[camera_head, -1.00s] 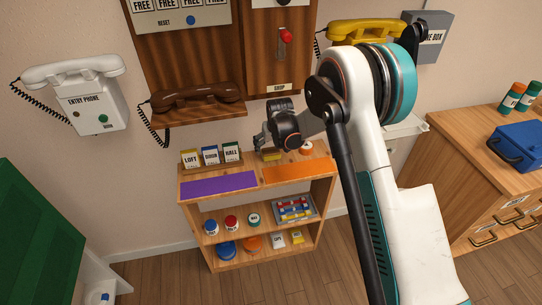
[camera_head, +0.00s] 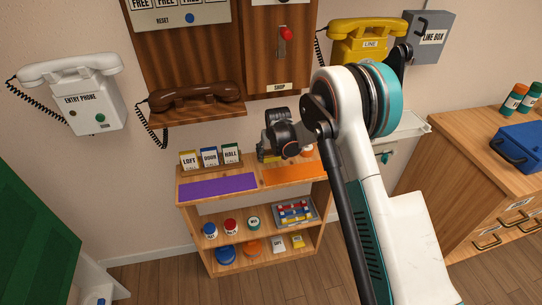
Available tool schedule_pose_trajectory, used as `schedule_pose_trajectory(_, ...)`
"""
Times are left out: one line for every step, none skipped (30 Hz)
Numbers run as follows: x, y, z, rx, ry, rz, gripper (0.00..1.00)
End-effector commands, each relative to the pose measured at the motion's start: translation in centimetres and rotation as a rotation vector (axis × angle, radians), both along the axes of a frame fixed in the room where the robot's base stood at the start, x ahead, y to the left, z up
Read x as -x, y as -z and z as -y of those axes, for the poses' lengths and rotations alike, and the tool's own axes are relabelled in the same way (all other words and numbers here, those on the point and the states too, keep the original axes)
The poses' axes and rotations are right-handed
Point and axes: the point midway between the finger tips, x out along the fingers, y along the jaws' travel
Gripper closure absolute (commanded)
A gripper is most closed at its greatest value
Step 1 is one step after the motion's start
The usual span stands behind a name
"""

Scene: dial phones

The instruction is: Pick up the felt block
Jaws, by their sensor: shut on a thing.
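My gripper (camera_head: 264,148) is at the back of the small wooden shelf unit's top, just right of the card stand. It is shut on a small yellowish block, which I take to be the felt block (camera_head: 267,158). The block is mostly hidden by the gripper, and only a little of it shows below the fingers. I cannot tell whether it still touches the shelf top.
The wooden shelf unit (camera_head: 256,188) carries a purple mat (camera_head: 217,185), an orange mat (camera_head: 293,175) and a stand of lettered cards (camera_head: 210,158). A brown phone (camera_head: 197,98) hangs close above. Jars and a tray fill the lower shelves.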

Motion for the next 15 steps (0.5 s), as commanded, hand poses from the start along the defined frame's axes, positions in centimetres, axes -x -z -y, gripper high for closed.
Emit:
schedule_pose_trajectory(0.0, 0.0, 0.0, 0.0, 0.0, 0.0, 0.62)
schedule_pose_trajectory(0.0, 0.0, 0.0, 0.0, 0.0, 0.0, 0.62)
schedule_pose_trajectory(0.0, 0.0, 0.0, 0.0, 0.0, 0.0, 0.62)
schedule_pose_trajectory(0.0, 0.0, 0.0, 0.0, 0.0, 0.0, 0.62)
schedule_pose_trajectory(0.0, -0.1, 0.0, 0.0, 0.0, 0.0, 0.62)
schedule_pose_trajectory(0.1, -0.2, 0.0, 0.0, 0.0, 0.0, 0.62)
schedule_pose_trajectory(0.1, -0.2, 0.0, 0.0, 0.0, 0.0, 0.62)
schedule_pose_trajectory(0.1, -0.4, 0.0, 0.0, 0.0, 0.0, 0.62)
schedule_pose_trajectory(0.2, -0.5, 0.1, 0.0, 0.0, 0.0, 0.62)
schedule_pose_trajectory(0.2, -0.7, 0.1, 0.0, 0.0, 0.0, 0.62)
schedule_pose_trajectory(0.3, -0.9, 0.1, 0.0, 0.0, 0.0, 0.62)
schedule_pose_trajectory(0.4, -1.2, 0.1, 0.0, 0.0, 0.0, 0.62)
schedule_pose_trajectory(0.4, -1.7, 0.1, 0.0, 0.0, 0.0, 0.62)
schedule_pose_trajectory(0.4, -2.1, 0.1, 0.0, 0.0, 0.0, 0.62)
schedule_pose_trajectory(0.4, -2.8, 0.1, 0.0, 0.0, 0.0, 0.62)
